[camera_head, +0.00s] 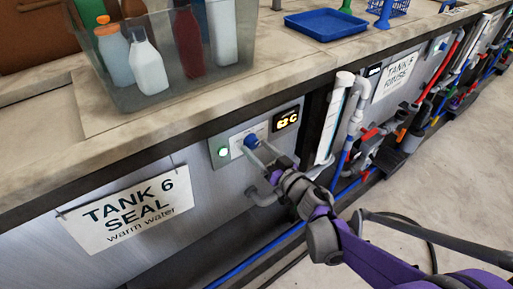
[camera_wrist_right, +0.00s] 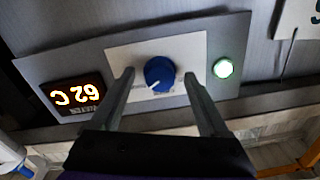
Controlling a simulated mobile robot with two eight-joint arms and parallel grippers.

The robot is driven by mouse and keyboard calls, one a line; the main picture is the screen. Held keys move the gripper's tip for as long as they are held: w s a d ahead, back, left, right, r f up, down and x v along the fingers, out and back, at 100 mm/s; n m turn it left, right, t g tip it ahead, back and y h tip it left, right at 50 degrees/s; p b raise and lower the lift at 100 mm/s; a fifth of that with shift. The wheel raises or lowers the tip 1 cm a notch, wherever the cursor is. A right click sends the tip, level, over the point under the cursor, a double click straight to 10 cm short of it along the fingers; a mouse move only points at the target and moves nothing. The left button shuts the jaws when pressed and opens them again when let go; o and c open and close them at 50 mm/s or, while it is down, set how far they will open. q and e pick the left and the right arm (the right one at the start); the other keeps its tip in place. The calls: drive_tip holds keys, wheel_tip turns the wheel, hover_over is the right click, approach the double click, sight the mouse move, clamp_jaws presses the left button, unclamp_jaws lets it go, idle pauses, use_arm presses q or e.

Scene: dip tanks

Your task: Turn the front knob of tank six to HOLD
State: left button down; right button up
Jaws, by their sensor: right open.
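The blue knob (camera_head: 251,140) sits on the front panel of tank six, beside the sign (camera_head: 125,210) reading "TANK 6 SEAL warm water". In the right wrist view the knob (camera_wrist_right: 160,73) has a white pointer aimed to the picture's lower left; the small print around it is unreadable. My right gripper (camera_head: 259,149) is open at the panel. In the wrist view its fingers (camera_wrist_right: 159,77) stand on either side of the knob, with gaps visible. My left gripper is not in view.
A lit green lamp (camera_head: 223,151) and a display (camera_head: 286,120) reading 62 C flank the knob. A clear bin (camera_head: 195,85) of bottles and a blue tray (camera_head: 326,23) stand on the counter above. Pipes (camera_head: 335,115) run right of the panel.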

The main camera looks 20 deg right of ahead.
drive_tip(key=shift+w+a, duration=0.15)
drive_tip(key=shift+w, duration=0.25)
drive_tip(key=shift+c, duration=0.3)
clamp_jaws()
